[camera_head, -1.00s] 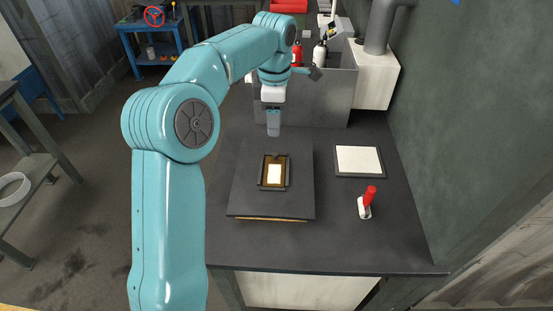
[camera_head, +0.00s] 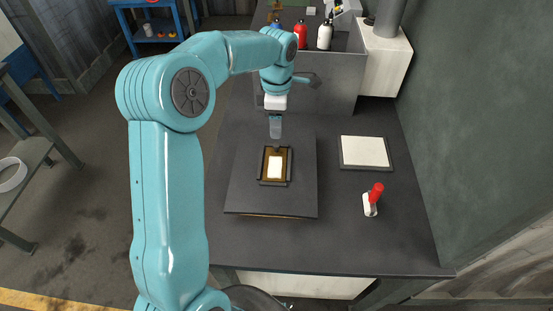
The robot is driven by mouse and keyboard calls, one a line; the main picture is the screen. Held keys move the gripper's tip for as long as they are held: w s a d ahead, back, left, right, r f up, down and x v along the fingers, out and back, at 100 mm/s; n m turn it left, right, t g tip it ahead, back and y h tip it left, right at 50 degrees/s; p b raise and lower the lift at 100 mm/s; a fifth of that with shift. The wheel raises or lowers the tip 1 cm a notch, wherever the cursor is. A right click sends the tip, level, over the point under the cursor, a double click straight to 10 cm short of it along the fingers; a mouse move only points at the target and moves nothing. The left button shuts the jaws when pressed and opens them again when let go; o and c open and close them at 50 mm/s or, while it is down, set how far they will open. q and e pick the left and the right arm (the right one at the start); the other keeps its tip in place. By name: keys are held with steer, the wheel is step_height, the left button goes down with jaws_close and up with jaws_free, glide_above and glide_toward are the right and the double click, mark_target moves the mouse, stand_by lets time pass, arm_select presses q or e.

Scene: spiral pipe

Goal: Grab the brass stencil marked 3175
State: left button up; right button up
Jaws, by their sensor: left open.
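A small brass-coloured framed plate (camera_head: 264,166) with a pale centre lies on a dark square slab on the workbench. I take it to be the stencil, but no number on it is readable. My left gripper (camera_head: 275,130) hangs pointing down just behind the plate's far edge. It is open and seems to hold nothing; whether it touches the plate cannot be told. My right gripper is out of view.
The dark slab (camera_head: 240,190) lies on the dark workbench (camera_head: 330,240). A white pad in a dark frame (camera_head: 365,151) and a red-handled stamp (camera_head: 375,193) are at the right. A grey bin with bottles (camera_head: 330,75) stands behind.

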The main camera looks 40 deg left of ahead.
mark_target(276, 145)
arm_select(q)
steer(key=shift+s+f, duration=0.15)
steer(key=shift+f, duration=0.5)
steer(key=shift+s+f, duration=0.25)
steer(key=shift+f, duration=0.25)
steer(key=f, duration=0.2)
steer(key=f+p, duration=0.1)
steer(key=f, duration=0.1)
steer(key=shift+w+d, duration=0.1)
steer(key=shift+w, duration=0.2)
steer(key=shift+f, duration=0.5)
jaws_close()
steer(key=shift+s, duration=0.1)
